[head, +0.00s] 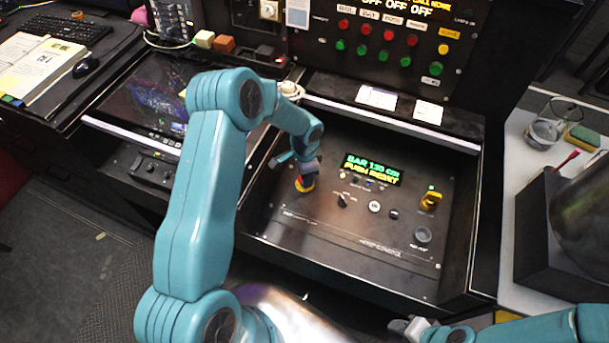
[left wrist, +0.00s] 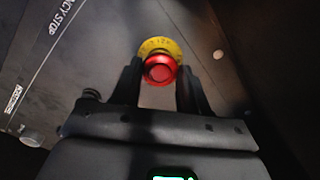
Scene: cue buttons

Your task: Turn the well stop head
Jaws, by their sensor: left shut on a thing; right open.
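The stop head is a red round knob (left wrist: 159,70) with a yellow collar (left wrist: 161,46) behind it, seen in the left wrist view. In the head view its yellow collar (head: 305,185) shows at the left of the sloping black panel, and the knob is mostly hidden by my gripper. My left gripper (head: 303,170) is down over it, with one dark finger on each side of the red knob, shut on it. My right gripper (head: 408,326) is low in the head view, open and apart from the panel.
The panel has a lit green and yellow display (head: 372,169), small knobs, a yellow switch (head: 431,200) and a round grey button (head: 422,235). A dark screen (head: 150,95) lies to the left. A white counter (head: 520,150) with a glass (head: 548,128) is at the right.

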